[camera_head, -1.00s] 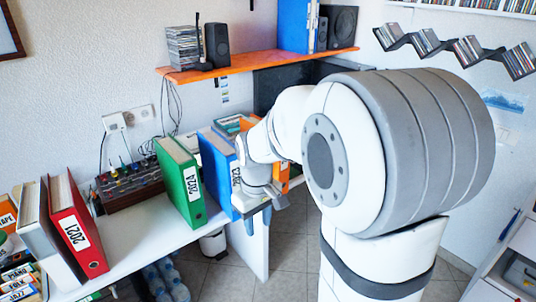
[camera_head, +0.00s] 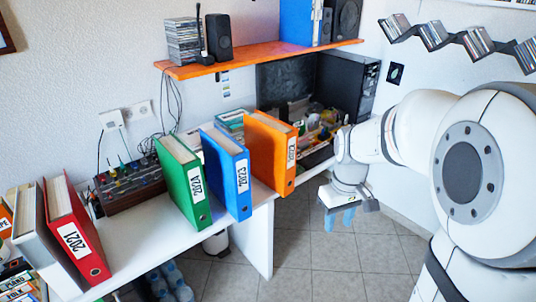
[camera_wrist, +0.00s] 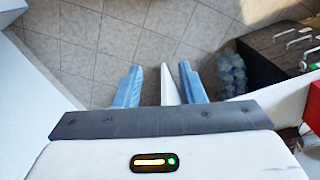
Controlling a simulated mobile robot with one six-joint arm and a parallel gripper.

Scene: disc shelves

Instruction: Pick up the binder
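Several binders stand upright on the white desk (camera_head: 140,243). They include a red binder marked 2021 (camera_head: 72,230), a green binder marked 2024 (camera_head: 185,182), a blue binder marked 2023 (camera_head: 228,175) and an orange binder (camera_head: 270,152) nearest the desk's right end. The task does not say which binder is meant. My gripper (camera_head: 339,220) hangs to the right of the orange binder, past the desk edge and over the floor. In the wrist view my gripper (camera_wrist: 159,88) has its blue fingers apart, with the tiled floor and a white panel edge behind and between them.
An orange shelf (camera_head: 262,58) hangs above the desk, with CDs and speakers on it. A dark box (camera_head: 348,84) and cluttered small items stand behind the orange binder. A mixer (camera_head: 128,183) sits at the wall. Bottles (camera_head: 168,281) stand under the desk. The tiled floor (camera_head: 318,258) is clear.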

